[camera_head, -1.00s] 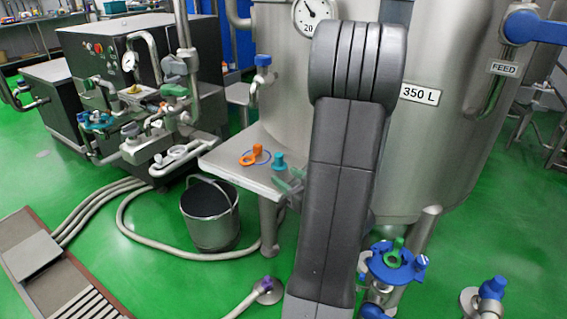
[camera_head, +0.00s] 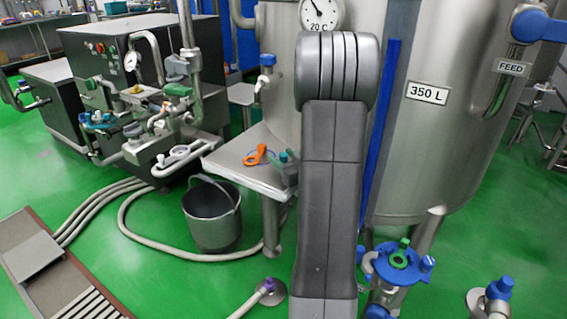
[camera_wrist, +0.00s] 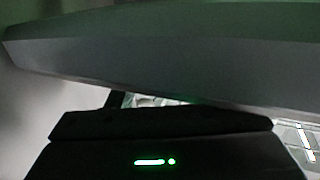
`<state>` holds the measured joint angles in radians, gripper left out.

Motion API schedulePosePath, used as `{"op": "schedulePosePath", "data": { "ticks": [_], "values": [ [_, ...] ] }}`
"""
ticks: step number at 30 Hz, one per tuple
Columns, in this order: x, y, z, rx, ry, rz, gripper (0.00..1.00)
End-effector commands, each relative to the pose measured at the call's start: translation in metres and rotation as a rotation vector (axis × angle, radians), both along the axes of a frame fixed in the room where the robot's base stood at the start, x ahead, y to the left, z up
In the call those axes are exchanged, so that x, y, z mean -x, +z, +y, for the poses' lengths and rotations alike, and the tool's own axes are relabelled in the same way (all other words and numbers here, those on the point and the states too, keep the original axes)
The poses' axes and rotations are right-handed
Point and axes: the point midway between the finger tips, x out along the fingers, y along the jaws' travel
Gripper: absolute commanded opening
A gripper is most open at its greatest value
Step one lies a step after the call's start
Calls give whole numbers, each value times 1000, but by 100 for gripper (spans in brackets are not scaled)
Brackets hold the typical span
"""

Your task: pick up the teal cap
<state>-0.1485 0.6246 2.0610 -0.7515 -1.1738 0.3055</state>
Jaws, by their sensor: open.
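The teal cap (camera_head: 283,156) stands on the small steel shelf (camera_head: 232,166) beside the tank in the head view, just right of an orange clip-like piece (camera_head: 257,155). It is small and partly covered. My gripper (camera_head: 287,172) shows as a grey-green piece at the shelf's right side, close in front of the cap; whether they touch cannot be told. My arm hides most of the gripper. It is open, with nothing seen held. In the wrist view a dark body with green lights and a broad grey slab fill the picture, and the cap cannot be made out.
A steel bucket (camera_head: 212,216) stands on the floor below the shelf. The steel tank (camera_head: 440,150) rises close behind and right of my arm. A blue valve fitting (camera_head: 396,262) sits lower right. Hoses cross the green floor at left.

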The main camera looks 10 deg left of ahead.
Motion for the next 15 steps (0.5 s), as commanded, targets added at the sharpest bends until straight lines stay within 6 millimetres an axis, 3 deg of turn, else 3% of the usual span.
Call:
{"op": "schedulePosePath", "data": {
  "ticks": [8, 15],
  "values": [
    [-3, 0, 2, -1, -1, 0, 47],
    [-2, 0, 2, -1, -1, -1, 0]
  ]
}}
